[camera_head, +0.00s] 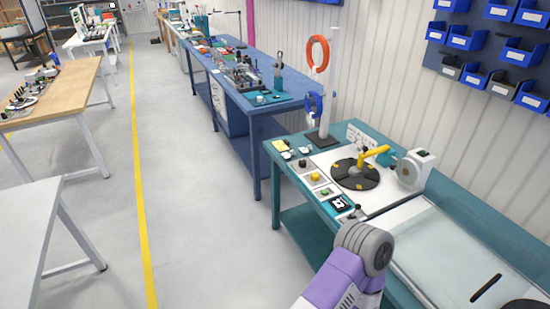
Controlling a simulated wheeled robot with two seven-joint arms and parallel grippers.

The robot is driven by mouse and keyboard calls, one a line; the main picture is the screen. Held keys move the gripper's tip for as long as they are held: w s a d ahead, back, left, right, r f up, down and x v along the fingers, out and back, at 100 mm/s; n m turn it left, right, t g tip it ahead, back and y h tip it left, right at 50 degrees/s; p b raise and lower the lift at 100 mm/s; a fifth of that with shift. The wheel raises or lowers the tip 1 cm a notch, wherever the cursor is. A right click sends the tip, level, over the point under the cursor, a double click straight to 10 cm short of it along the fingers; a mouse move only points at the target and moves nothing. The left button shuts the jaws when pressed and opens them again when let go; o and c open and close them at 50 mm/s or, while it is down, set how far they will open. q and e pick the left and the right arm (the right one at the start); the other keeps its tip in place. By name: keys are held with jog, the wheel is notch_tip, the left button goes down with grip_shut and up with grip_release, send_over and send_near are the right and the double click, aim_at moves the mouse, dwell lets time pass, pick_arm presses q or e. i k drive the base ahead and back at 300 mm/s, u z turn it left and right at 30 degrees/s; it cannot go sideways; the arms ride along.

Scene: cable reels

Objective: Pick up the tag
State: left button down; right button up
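A small dark square with a white pattern (338,203), which may be the tag, lies at the front edge of the teal bench (292,174). I cannot tell for sure that it is the tag. A purple and grey link of one of my arms rises from the bottom of the picture, just below that square. Neither of my grippers shows in this view.
A black turntable (355,174) with a yellow arm (376,153) and a white reel unit (415,170) stand on the bench. Buttons (316,176) sit left of it. A post holds an orange reel (318,53) and a blue one (313,105). The floor (200,220) at left is clear.

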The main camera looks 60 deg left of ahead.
aim_at(285, 156)
jog(key=k, duration=0.1)
jog(key=u, duration=1.9)
jog(key=k, duration=0.35)
jog(key=u, duration=0.8)
jog(key=i, duration=0.65)
jog(key=u, duration=0.6)
jog(key=i, duration=2.05)
jog(key=z, duration=0.5)
jog(key=i, duration=1.45)
jog(key=z, duration=1.25)
